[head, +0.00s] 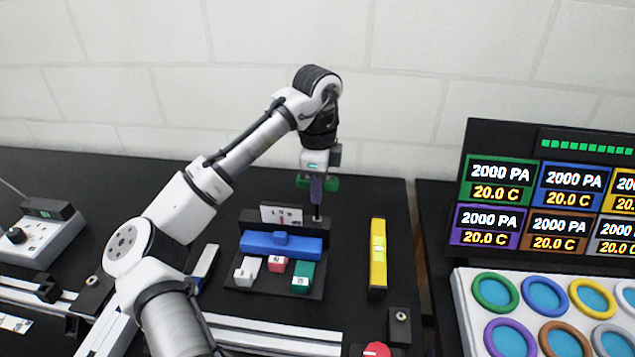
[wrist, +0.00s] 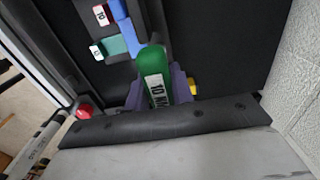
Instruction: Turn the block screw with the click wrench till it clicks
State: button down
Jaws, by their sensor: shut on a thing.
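My gripper (head: 317,188) points down over the back right corner of a black rack and is shut on a green tool, seemingly the click wrench (head: 332,184). In the wrist view the wrench (wrist: 153,62) shows as a green handle with a white label, partly readable as "10 N", between my purple fingers (wrist: 158,92). A thin dark shaft shows below the fingers; whether it touches the rack I cannot tell. A small black block with a silver screw (head: 401,316) stands at the front right; another block with a screw (head: 92,280) is at the left, beside the rail.
The black rack (head: 232,277) holds a blue bar (head: 262,243) and white, red and teal labelled pieces. A yellow level (head: 377,258) lies right of it. A red button (head: 377,349) is in front. Aluminium rails (head: 275,335) cross the front. Display and coloured rings stand right.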

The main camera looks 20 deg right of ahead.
jog(key=shift+m+p, duration=0.3)
jog(key=shift+p, duration=0.1)
jog(key=shift+f+m, duration=0.1)
jog(key=shift+m, duration=0.3)
jog(key=shift+m, duration=0.5)
jog(key=shift+n, duration=1.1)
jog(key=shift+r, duration=1.55)
jog(key=shift+r, duration=0.1)
